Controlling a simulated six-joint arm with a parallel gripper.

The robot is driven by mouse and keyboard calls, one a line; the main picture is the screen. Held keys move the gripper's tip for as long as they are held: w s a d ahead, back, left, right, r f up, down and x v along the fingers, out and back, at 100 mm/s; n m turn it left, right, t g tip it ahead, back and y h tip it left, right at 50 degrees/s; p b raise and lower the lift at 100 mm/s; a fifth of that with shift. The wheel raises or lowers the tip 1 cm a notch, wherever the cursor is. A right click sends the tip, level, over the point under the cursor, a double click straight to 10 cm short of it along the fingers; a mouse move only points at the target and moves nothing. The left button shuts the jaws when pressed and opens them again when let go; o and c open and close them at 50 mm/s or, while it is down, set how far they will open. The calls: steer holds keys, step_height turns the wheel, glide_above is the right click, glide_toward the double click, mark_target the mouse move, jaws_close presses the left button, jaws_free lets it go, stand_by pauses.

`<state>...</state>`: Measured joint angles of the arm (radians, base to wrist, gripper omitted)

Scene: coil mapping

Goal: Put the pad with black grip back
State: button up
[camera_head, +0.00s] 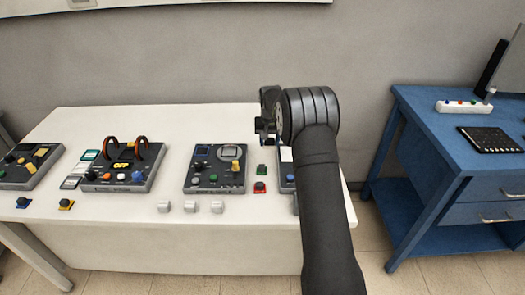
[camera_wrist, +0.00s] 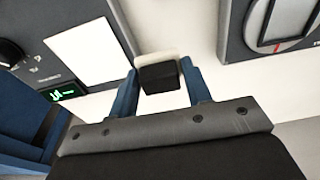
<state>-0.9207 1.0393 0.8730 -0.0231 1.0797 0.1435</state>
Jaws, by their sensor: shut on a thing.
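The pad with black grip shows in the wrist view as a black block (camera_wrist: 160,78) on a pale base (camera_wrist: 156,58). It sits between the blue fingers of my gripper (camera_wrist: 158,92), which is shut on it. In the head view my gripper (camera_head: 266,127) is above the back right part of the white table (camera_head: 120,120), and the pad is too small and dark there to make out clearly. In the wrist view the pad is over a bare strip between two grey panels. I cannot tell its exact height above the table.
A panel with a round dial (camera_head: 215,168) stands left of my gripper. Another panel (camera_wrist: 85,50), with a white rectangle and green display, is partly hidden by my arm in the head view. Small red (camera_head: 259,187) and green (camera_head: 262,169) pieces stand between them. A blue bench (camera_head: 430,125) is at right.

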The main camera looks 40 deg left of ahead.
mark_target(262, 155)
steer(key=a+f, duration=0.1)
steer(key=s+a+f, duration=0.1)
steer(key=shift+a, duration=0.35)
steer(key=shift+f, duration=1.9)
steer(key=shift+f, duration=0.1)
steer(key=o, duration=1)
steer(key=shift+c, duration=0.2)
step_height(262, 155, up, 12)
steer(key=s+d, duration=0.1)
steer(key=shift+s+d, duration=0.15)
steer(key=shift+s, duration=0.05)
